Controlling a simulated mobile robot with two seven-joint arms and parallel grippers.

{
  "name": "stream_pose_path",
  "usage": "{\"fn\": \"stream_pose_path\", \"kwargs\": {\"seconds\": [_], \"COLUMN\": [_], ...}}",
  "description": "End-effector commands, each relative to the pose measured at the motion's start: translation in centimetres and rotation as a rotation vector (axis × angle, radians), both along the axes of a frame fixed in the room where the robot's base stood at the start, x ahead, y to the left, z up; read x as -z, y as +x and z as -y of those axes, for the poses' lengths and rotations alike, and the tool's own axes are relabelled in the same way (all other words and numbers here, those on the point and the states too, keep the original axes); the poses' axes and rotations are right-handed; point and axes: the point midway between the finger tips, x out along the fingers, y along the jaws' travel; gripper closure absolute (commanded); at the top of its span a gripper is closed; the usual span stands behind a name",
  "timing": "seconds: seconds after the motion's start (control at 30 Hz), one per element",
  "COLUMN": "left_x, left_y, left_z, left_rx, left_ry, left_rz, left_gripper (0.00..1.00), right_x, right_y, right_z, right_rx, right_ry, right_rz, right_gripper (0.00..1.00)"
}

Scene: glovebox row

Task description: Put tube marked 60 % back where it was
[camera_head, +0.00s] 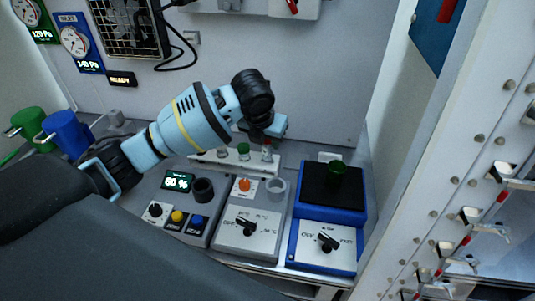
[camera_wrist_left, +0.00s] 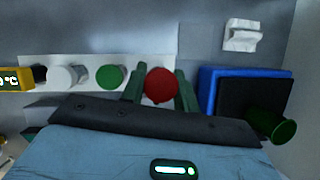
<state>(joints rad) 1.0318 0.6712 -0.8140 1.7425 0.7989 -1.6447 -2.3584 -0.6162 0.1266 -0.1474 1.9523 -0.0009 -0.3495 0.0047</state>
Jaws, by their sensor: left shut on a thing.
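A white rack (camera_head: 236,163) stands at the back of the bench with capped tubes in a row. A red-capped tube (camera_head: 267,153) is at its right end, and a green-capped tube (camera_head: 244,150) is beside it. My left gripper (camera_head: 266,139) reaches down at the right end. In the left wrist view, its two fingers close on the red cap (camera_wrist_left: 160,86), at the end of the rack (camera_wrist_left: 137,62). The green cap (camera_wrist_left: 110,77) is just left of the fingers. I cannot read any tube's marking or see whether the held tube is fully seated. My right gripper is out of view.
A grey unit with a lit percent display (camera_head: 177,181) and black socket (camera_head: 203,190) stands at left. A middle unit (camera_head: 248,232) has a grey ring socket (camera_head: 276,187). The wall is close behind.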

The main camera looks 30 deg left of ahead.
Motion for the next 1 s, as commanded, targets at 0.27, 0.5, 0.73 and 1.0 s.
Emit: {"fn": "stream_pose_path", "kwargs": {"seconds": [0.27, 0.5, 0.73, 1.0], "left_x": [0.8, 3.5, 4.4, 4.8], "left_y": [0.0, -0.1, 0.0, 0.0], "left_z": [0.0, 0.0, 0.0, 0.0], "left_rx": [0.0, -0.001, 0.0, 0.0], "left_ry": [0.0, 0.0, 0.0, 0.001], "left_rz": [0.001, -0.001, 0.003, 0.001], "left_gripper": [0.95, 0.95, 0.95, 0.69], "right_x": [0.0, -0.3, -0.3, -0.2], "right_y": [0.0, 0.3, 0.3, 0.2], "right_z": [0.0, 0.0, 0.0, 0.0], "right_rx": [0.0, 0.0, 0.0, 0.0], "right_ry": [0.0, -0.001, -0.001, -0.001], "right_rz": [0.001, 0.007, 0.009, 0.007], "right_gripper": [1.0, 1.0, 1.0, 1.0]}}
